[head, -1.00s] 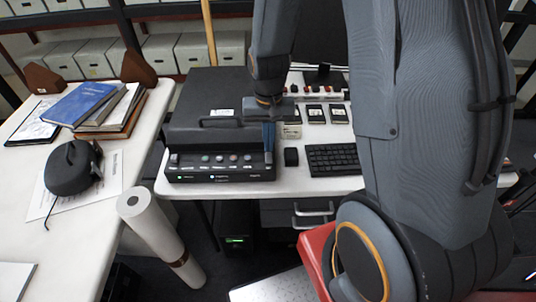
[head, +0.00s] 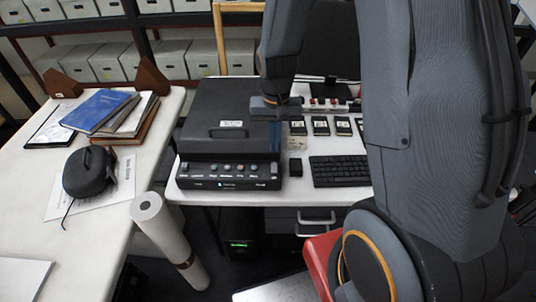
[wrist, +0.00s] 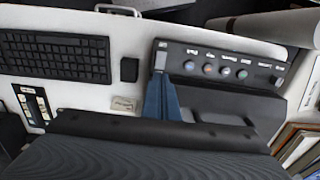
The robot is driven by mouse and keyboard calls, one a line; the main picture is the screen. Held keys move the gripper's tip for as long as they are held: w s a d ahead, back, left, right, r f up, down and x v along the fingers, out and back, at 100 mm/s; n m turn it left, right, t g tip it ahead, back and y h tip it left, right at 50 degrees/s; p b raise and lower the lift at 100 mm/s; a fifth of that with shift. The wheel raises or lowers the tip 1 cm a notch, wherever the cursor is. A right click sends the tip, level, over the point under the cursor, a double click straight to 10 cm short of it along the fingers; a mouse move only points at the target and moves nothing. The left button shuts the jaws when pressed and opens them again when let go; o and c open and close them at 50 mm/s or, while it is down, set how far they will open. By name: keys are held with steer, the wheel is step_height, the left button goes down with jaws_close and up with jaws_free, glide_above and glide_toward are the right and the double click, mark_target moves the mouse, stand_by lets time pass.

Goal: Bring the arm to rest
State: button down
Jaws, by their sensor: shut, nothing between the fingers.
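My arm comes down over the right side of the head view. My gripper (head: 275,142) hangs at the right end of the dark scanner-like machine (head: 216,119). In the wrist view my gripper's blue fingers (wrist: 161,80) are together and empty, over the machine's button panel edge. I cannot tell whether the fingertips touch the machine.
A keyboard (head: 340,170) and a small black block (head: 295,167) lie right of the machine. The left table holds a stack of books (head: 112,112), a black rounded device (head: 89,172) and papers. A white paper roll (head: 168,240) leans between the tables.

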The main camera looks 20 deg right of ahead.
steer(key=s+r+n+t+b, duration=0.1)
steer(key=s+r+n+b, duration=0.2)
steer(key=s+r, duration=0.4)
steer(key=shift+s+r+n, duration=0.3)
steer(key=shift+s, duration=0.95)
steer(key=shift+w+a, duration=0.1)
steer(key=shift+a, duration=0.05)
